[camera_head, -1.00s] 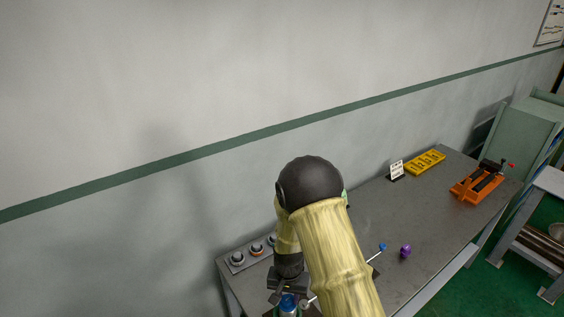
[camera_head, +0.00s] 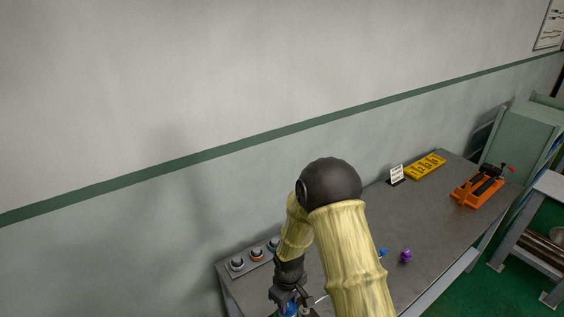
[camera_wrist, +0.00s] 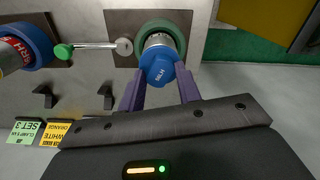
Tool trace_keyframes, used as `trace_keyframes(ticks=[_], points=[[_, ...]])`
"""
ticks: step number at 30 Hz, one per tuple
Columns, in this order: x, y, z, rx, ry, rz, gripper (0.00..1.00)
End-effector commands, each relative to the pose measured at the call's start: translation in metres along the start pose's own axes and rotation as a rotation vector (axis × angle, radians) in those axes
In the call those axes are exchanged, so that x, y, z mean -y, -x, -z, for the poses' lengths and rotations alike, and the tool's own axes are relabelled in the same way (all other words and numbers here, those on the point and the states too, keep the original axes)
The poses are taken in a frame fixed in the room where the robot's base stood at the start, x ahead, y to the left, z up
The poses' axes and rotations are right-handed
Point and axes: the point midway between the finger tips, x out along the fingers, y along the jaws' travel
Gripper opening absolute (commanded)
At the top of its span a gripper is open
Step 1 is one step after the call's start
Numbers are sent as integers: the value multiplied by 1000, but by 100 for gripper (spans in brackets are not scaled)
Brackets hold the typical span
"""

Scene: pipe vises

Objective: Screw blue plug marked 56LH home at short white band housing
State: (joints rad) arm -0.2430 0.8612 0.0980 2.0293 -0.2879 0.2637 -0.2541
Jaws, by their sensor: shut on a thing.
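In the wrist view, the blue plug (camera_wrist: 160,72), with small marking ending in LH, sits between the two purple fingers of my gripper (camera_wrist: 161,88), which is shut on it. The plug is lined up at the mouth of a housing with a teal ring (camera_wrist: 154,30) and bare metal showing between ring and plug. I cannot tell how deep the plug sits in it. No white band can be made out. In the head view, my gripper (camera_head: 290,300) is low in the picture, with blue just below it, partly cut off by the lower edge.
A green-tipped rod (camera_wrist: 90,46) lies between the housings. Several knobs (camera_head: 257,254), a purple piece (camera_head: 406,256) and an orange vise (camera_head: 477,190) are on the bench (camera_head: 420,215).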

Motion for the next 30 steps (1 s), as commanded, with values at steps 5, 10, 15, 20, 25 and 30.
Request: trace_keyframes(ticks=[5, 10, 15, 20, 25, 30], points=[[0, 1, -1, 1, 297, 1, 2], [0, 1, 0, 1, 558, 1, 2], [0, 0, 0, 0, 615, 0, 2], [0, 0, 0, 0, 612, -1, 43], [0, 0, 0, 0, 610, 0, 52], [0, 1, 0, 0, 609, 0, 52]])
